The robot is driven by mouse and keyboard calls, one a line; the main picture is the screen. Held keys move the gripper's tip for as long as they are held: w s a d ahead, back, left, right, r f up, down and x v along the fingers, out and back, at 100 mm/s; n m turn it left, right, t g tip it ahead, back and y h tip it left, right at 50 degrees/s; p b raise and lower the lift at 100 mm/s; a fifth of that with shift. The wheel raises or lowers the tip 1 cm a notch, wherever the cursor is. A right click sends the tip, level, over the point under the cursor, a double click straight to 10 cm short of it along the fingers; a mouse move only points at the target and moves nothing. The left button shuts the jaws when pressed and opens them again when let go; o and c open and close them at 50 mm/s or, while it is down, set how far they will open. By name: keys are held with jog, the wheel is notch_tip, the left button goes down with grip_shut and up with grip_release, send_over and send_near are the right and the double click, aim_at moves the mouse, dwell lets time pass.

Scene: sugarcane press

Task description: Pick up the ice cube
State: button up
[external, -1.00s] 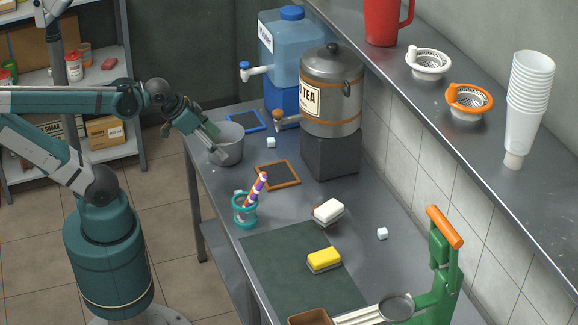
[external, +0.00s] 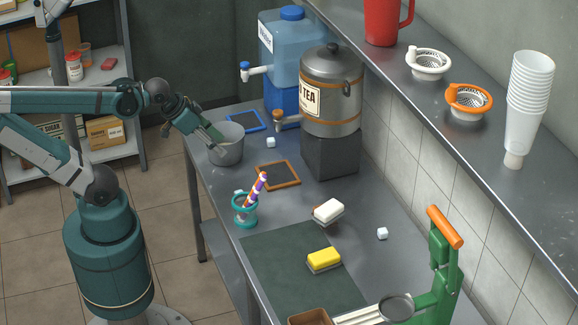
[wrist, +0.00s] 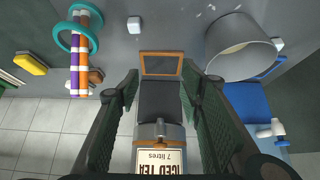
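One small white ice cube (external: 270,142) lies on the grey counter beside the metal bucket (external: 229,152). Another white cube (external: 382,233) lies farther right, near the wall. In the wrist view a white cube (wrist: 134,24) lies near the top, between the teal pen holder (wrist: 77,35) and the bucket (wrist: 240,47). My gripper (external: 218,142) is over the bucket area in the external view. In the wrist view its two fingers (wrist: 160,88) are wide apart with nothing held between them.
An orange-framed slate (external: 278,175), a blue-framed slate (external: 244,121) and the tea dispenser (external: 333,85) on a dark block stand around. A white-topped sponge (external: 328,210), a yellow sponge (external: 323,258) and a green press (external: 440,270) are farther along the counter.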

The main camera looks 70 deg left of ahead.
jog(key=shift+w, duration=0.1)
dwell(0.4)
jog(key=w+d+f+m+g+h+p, duration=0.1)
jog(key=w+f+m+g+h+p, duration=0.1)
jog(key=m, duration=0.6)
jog(key=w+d+f+m+g+h+p, duration=0.1)
jog(key=w+f+m+g+h+p, duration=0.1)
jog(key=f+m+p, duration=0.4)
jog(key=w+m+g+p, duration=0.1)
jog(key=m+g+p, duration=0.1)
jog(key=m, duration=0.1)
jog(key=shift+d+f+g+h, duration=0.15)
jog(key=shift+f+g+h, duration=0.15)
jog(key=shift+f+g, duration=0.1)
jog(key=shift+f, duration=0.1)
dwell(0.5)
jog(key=shift+x, duration=1.25)
jog(key=shift+s, duration=0.1)
